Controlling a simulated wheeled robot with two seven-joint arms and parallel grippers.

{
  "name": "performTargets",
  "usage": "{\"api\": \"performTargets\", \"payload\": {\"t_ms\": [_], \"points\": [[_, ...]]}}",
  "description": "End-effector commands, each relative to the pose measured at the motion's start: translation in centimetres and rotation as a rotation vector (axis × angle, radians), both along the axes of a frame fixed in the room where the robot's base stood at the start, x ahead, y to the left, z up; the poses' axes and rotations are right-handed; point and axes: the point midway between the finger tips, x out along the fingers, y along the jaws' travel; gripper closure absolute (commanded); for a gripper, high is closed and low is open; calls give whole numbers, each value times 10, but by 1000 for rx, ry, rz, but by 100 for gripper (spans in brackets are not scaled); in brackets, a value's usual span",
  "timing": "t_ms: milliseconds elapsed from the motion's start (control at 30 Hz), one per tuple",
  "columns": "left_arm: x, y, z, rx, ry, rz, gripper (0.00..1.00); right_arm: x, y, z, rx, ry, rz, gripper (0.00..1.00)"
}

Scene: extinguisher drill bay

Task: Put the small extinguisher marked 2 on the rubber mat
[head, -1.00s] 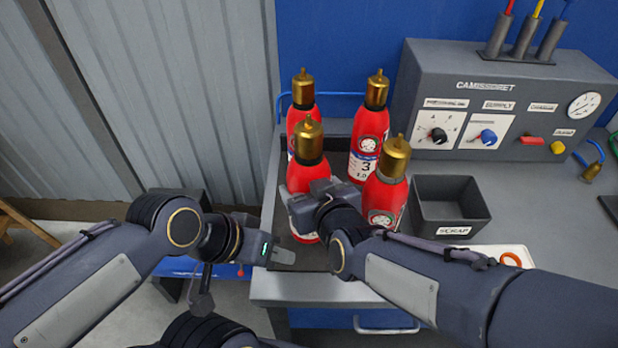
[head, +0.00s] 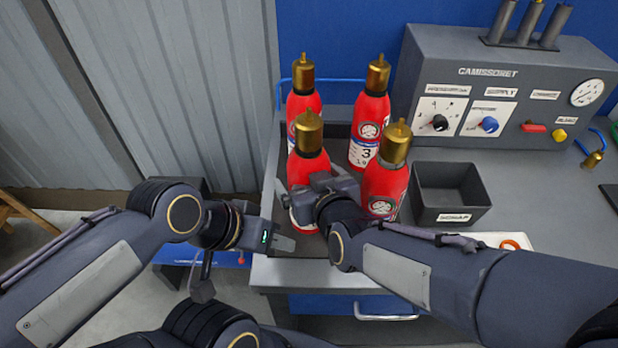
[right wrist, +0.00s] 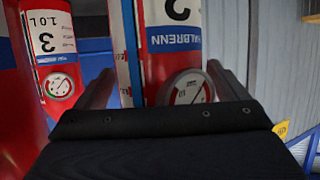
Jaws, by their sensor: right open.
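The small extinguisher marked 2 (right wrist: 180,45) is red, its number upside down in the right wrist view. It appears to be the front left one (head: 308,168) of several brass-topped extinguishers in the head view, where its number is hidden. It stands upright in a dark tray (head: 297,246). My right gripper (head: 308,197) is open, its fingers on either side of this extinguisher's body, as the right wrist view (right wrist: 160,90) shows. My left gripper (head: 282,243) is low at the tray's front left; its jaw state is unclear. I cannot clearly identify the rubber mat.
The extinguisher marked 3 (head: 369,125) stands behind, with another red one (head: 303,102) at back left and one (head: 384,185) at front right. A grey scrap bin (head: 450,195) and a control box (head: 500,100) are to the right. A dark flat thing (head: 610,194) shows at the right edge.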

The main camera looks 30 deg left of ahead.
Motion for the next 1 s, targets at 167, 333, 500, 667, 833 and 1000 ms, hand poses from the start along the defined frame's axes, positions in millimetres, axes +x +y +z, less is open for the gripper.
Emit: {"api": "performTargets", "payload": {"t_ms": [167,333,500,667,833,1000], "points": [[0,0,3,0,0,0,64,-6,-6,7,1,0,1,7],[0,0,7,0,0,0,64,-27,-28,22,4,0,2,7],[0,0,16,0,0,0,64,-50,-54,37,3,0,3,7],[0,0,25,0,0,0,64,-65,-72,46,3,0,1,7],[0,0,29,0,0,0,64,-73,-82,49,2,0,1,7],[0,0,28,0,0,0,64,-74,-83,48,-1,1,0,7]]}}
